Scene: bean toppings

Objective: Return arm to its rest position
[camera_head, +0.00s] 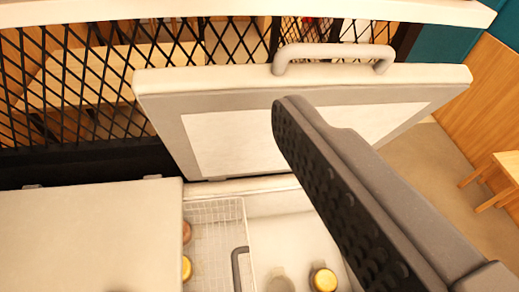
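My gripper (290,108) reaches in from the lower right as a dark grey finger with a dotted, ribbed face. Only this finger shows clearly, so I cannot tell whether the gripper is open or shut. No object shows in it. It crosses in front of the raised white lid (230,140) of a chest freezer. The lid stands open and tilted, with a light grey handle (335,52) along its upper edge. Contact between finger and lid cannot be told.
Below the lid, the open freezer holds a white wire basket (215,213) and a jar with a yellow top (323,280). A closed white top (90,235) lies at left. A black lattice screen (70,85) stands behind. A wooden stool (500,180) is at right, with clear floor nearby.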

